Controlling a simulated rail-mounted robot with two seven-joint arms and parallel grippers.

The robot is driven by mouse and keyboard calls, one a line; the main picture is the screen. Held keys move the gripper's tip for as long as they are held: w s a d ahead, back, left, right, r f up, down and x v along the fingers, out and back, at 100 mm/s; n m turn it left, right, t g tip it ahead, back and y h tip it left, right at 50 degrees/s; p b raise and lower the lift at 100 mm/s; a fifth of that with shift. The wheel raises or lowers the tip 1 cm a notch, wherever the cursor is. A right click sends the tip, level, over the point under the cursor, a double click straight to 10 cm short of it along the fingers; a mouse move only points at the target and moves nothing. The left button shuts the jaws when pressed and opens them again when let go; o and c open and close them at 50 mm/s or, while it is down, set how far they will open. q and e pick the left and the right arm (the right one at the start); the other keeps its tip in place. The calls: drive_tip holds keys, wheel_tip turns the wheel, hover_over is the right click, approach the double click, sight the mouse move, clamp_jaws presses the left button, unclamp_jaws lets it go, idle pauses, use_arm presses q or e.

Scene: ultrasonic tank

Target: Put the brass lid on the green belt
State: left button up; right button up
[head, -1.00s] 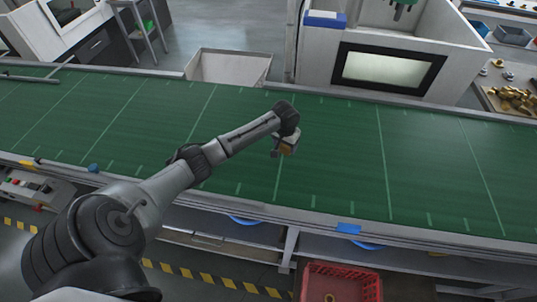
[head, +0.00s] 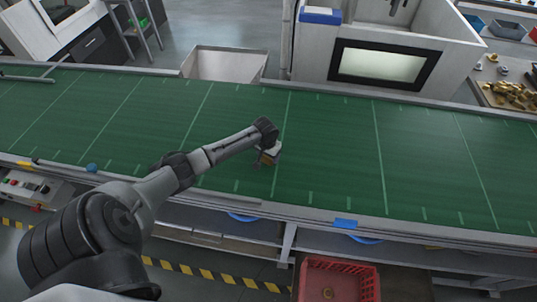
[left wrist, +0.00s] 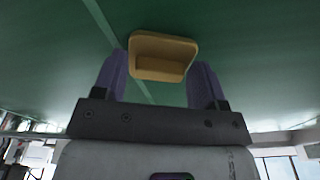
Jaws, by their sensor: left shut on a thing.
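The brass lid (left wrist: 160,56) is a yellow, shallow piece with a raised lip, held between the two purple fingers of my left gripper (left wrist: 160,70) in the left wrist view. In the head view, my left gripper (head: 266,162) points down over the middle of the green belt (head: 330,150), and only a small brownish bit of the lid (head: 272,152) shows. The gripper is shut on the lid. I cannot tell whether the lid touches the belt. My right gripper is not in view.
The belt around my gripper is bare. A red crate (head: 338,282) stands below the belt's near edge. A grey bin (head: 222,64) and a machine with a lit window (head: 385,66) stand behind the belt. Brass parts (head: 512,95) lie on a table at the right.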

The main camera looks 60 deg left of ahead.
use_arm(q)
drive_tip(key=shift+f, duration=0.1)
drive_tip(key=o, duration=1.2)
